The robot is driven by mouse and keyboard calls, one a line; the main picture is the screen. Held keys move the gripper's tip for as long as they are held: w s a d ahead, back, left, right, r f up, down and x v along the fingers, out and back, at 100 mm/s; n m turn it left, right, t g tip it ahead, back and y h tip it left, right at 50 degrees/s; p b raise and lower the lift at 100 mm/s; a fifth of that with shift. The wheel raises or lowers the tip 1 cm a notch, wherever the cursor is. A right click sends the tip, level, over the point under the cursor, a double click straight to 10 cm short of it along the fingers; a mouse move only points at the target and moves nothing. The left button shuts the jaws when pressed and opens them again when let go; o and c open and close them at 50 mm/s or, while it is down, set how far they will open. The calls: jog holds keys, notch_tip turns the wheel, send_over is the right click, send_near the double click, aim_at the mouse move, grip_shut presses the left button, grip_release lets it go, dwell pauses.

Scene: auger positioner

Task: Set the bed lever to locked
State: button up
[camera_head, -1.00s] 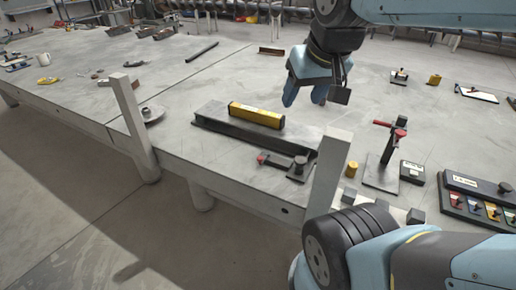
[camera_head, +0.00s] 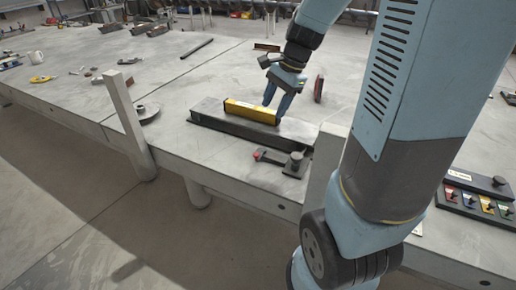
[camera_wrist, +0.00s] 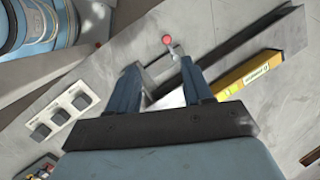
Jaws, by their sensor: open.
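A low black fixture (camera_head: 295,165) with a red-tipped lever (camera_head: 265,156) is at the table's front edge, beside the dark beam (camera_head: 235,138); it looks like the bed lever. Its red tip points left in the head view. My gripper (camera_head: 276,106) is open and empty, pointing down above the beam's right part, behind the fixture and apart from it. In the wrist view, a red knob (camera_wrist: 167,40) on a thin stem shows between and beyond my open fingers (camera_wrist: 160,68); I cannot tell if it is the same lever. No lock marking is readable.
A yellow level (camera_head: 250,111) lies on the beam, close to my fingertips. A grey upright post (camera_head: 128,125) stands at the front edge. A case with coloured tags (camera_head: 475,200) is at the right. A red disc-like thing (camera_head: 319,88) stands behind. My arm hides much of the right side.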

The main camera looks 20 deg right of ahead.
aim_at(257, 154)
jog(key=w+d+f+m+g+y, duration=0.1)
jog(key=w+d+f+m, duration=0.1)
jog(key=w+f+m, duration=0.4)
jog(key=shift+n, duration=0.6)
jog(key=x, duration=0.5)
jog(key=s+x, duration=0.1)
jog(key=x, duration=0.8)
jog(key=shift+s+f, duration=0.35)
jog(key=shift+c, duration=0.3)
grip_shut()
